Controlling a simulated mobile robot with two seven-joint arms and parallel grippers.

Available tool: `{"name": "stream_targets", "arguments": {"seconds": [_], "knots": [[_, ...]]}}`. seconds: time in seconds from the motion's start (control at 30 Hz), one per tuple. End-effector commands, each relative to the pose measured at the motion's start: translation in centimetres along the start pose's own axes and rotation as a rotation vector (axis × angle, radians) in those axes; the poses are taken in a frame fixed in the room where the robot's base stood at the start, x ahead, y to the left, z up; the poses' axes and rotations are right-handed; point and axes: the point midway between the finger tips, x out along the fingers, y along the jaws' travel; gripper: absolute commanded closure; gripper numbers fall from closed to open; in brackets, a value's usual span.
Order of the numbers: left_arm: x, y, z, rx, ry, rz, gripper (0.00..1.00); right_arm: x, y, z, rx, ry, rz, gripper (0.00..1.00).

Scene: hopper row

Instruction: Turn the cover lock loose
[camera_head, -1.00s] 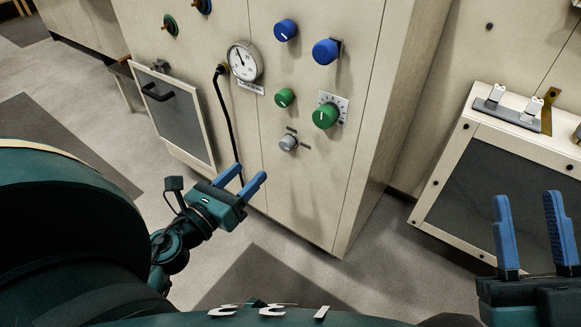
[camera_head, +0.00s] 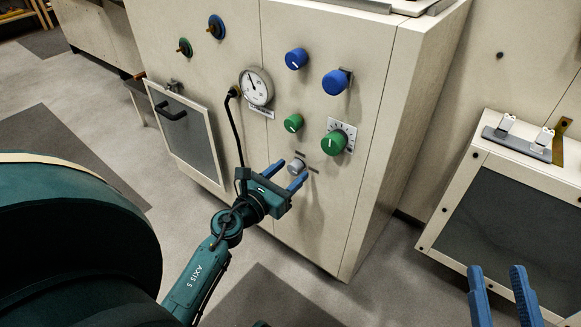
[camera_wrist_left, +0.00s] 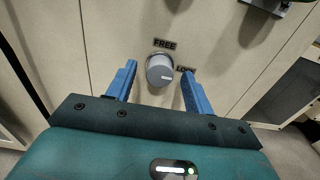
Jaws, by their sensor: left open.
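The cover lock is a small grey round knob (camera_head: 296,166) low on the beige cabinet front. In the left wrist view the knob (camera_wrist_left: 160,70) has a label FREE above it and a label, partly hidden, that seems to read LOCK to its right. A pale mark on its face points toward the right label. My left gripper (camera_head: 287,175) is open, its blue fingers to either side of the knob in the wrist view, with the knob a little beyond the tips. My right gripper (camera_head: 497,280) is open and empty at the lower right, away from the cabinet.
Above the knob are a green dial (camera_head: 334,142), a smaller green knob (camera_head: 293,122), blue knobs (camera_head: 336,82) and a gauge (camera_head: 256,87) with a black cable. A hatch with a handle (camera_head: 172,113) is at left. A dark-panelled unit (camera_head: 505,215) stands at right.

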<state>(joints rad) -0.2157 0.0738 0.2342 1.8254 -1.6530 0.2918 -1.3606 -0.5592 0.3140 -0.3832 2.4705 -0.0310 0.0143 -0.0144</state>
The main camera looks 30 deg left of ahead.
Motion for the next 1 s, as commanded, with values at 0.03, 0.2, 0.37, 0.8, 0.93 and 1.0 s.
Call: {"name": "stream_targets", "arguments": {"seconds": [0.03, 0.2, 0.37, 0.8, 0.93, 1.0], "knots": [[0.51, -0.02, 0.08, 0.0, -0.001, 0.0, 0.48, -0.04, -0.04, 0.06, 0.004, -0.006, 0.001, 0.64], [1.15, -0.03, 0.01, 0.0, 0.0, -0.001, 0.48, -0.13, -0.09, 0.21, 0.009, -0.013, 0.001, 0.64], [1.16, -0.03, -0.02, -0.001, 0.0, 0.0, 0.48, -0.14, -0.09, 0.22, 0.009, -0.013, 0.001, 0.64], [1.12, -0.02, -0.02, -0.001, 0.0, 0.0, 0.78, -0.14, -0.08, 0.21, 0.009, -0.013, 0.001, 0.64], [1.11, -0.02, -0.02, -0.001, 0.0, 0.0, 0.89, -0.14, -0.08, 0.21, 0.009, -0.013, 0.001, 0.64], [1.11, -0.02, -0.02, -0.001, 0.0, 0.0, 0.93, -0.14, -0.08, 0.21, 0.009, -0.013, 0.001, 0.64]]}}
